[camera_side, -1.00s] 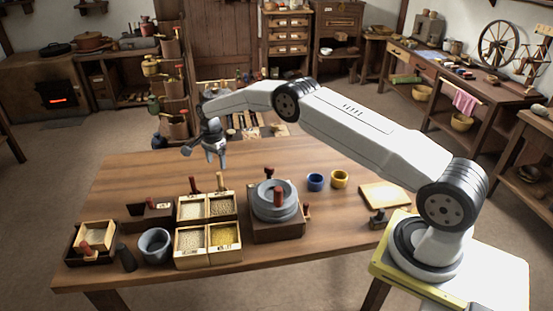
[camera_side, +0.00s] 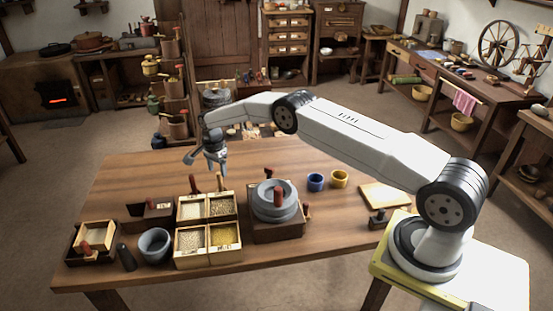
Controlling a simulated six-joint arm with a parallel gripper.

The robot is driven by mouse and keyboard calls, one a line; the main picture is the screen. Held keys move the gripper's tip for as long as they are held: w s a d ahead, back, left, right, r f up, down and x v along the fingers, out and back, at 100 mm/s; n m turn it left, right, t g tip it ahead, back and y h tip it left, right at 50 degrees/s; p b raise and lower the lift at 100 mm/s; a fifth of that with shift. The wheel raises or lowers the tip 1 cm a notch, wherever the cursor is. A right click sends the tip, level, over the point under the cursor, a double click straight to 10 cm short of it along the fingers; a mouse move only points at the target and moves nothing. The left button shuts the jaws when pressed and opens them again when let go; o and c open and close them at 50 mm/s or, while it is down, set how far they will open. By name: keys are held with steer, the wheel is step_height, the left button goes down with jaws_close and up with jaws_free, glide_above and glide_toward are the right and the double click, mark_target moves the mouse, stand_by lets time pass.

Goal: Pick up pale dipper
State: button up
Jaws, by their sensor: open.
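Two upright handles stand at the back of a pale wooden box of grain (camera_side: 208,256). The right one, seemingly the pale dipper (camera_side: 219,182), looks lighter tan. The left one (camera_side: 193,184) looks browner. Their scoop ends are hidden or too small to tell. My gripper (camera_side: 206,167) points down just behind and above these handles. Its fingers are spread and nothing is between them. From this side view I cannot tell its exact distance from the handles.
A grey quern (camera_side: 275,213) stands right of the box. A grey mortar (camera_side: 155,243) and dark pestle (camera_side: 126,257) stand left. Blue (camera_side: 316,182) and yellow (camera_side: 339,179) cups are at the right. The table's back left is clear.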

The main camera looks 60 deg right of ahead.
mark_target(219, 173)
steer(key=shift+d+f, duration=0.1)
steer(key=shift+f, duration=2.2)
jaws_close()
